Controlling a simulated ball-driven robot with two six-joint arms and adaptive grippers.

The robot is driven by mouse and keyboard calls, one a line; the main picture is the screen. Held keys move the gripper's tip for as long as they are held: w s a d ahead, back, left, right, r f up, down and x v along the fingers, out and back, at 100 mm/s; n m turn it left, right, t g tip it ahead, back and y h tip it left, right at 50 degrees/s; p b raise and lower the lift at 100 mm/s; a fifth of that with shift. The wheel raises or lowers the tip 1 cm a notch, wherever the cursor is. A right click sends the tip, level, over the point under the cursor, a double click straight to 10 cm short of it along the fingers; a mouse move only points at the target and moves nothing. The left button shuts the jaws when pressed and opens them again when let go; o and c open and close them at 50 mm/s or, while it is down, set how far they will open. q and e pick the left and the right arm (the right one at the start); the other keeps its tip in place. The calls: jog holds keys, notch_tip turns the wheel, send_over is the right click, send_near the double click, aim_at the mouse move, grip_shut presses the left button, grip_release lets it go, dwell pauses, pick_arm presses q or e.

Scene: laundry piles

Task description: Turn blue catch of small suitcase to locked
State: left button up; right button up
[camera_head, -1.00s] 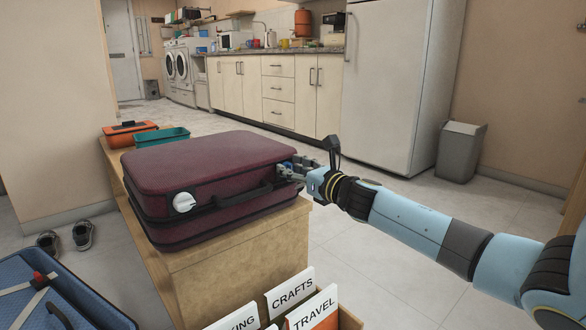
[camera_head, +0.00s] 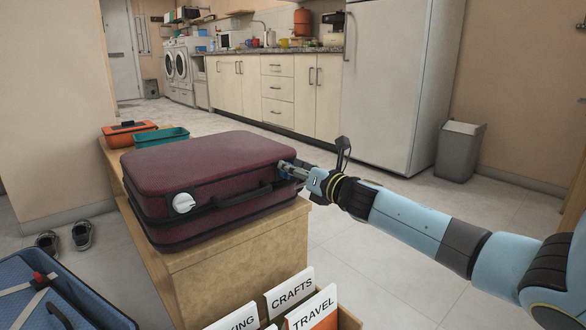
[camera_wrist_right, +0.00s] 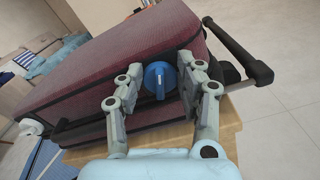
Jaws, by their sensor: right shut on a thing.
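The maroon suitcase (camera_head: 205,160) lies flat and closed on a wooden bench, with a dark handle on its front side. Its blue catch (camera_wrist_right: 160,80) is a round knob with a raised ridge, upright in the right wrist view. My right gripper (camera_head: 284,168) is at the right end of the suitcase front. In the right wrist view my right gripper (camera_wrist_right: 163,77) has a finger on each side of the blue catch, shut on it. In the head view the gripper mostly hides this catch. A white catch (camera_head: 183,203) sits at the left of the front. My left gripper is not in view.
The wooden bench (camera_head: 235,255) also carries an orange box (camera_head: 130,132) and a teal tray (camera_head: 161,138) behind the suitcase. A box of labelled cards (camera_head: 290,295) stands in front. An open blue suitcase (camera_head: 85,290) is at lower left. Floor right of the bench is clear.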

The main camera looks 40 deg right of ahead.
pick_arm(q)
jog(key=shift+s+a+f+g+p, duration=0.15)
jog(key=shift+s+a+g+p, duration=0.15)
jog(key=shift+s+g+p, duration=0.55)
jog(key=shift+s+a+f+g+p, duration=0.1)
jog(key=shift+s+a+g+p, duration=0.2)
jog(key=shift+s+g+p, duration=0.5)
pick_arm(e)
jog(key=shift+w+d+f+m+p, duration=0.1)
jog(key=shift+d+f+m, duration=0.05)
jog(key=shift+m, duration=2.1)
jog(key=shift+s+d+f+m+p, duration=0.1)
jog(key=shift+f+m+p, duration=0.05)
jog(key=shift+m, duration=2.15)
jog(key=shift+w+d+f+m+p, duration=0.1)
jog(key=shift+d+f+m, duration=0.05)
jog(key=shift+m, duration=2.1)
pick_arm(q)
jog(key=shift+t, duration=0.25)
pick_arm(e)
jog(key=o, duration=1.1)
jog(key=shift+f, duration=0.1)
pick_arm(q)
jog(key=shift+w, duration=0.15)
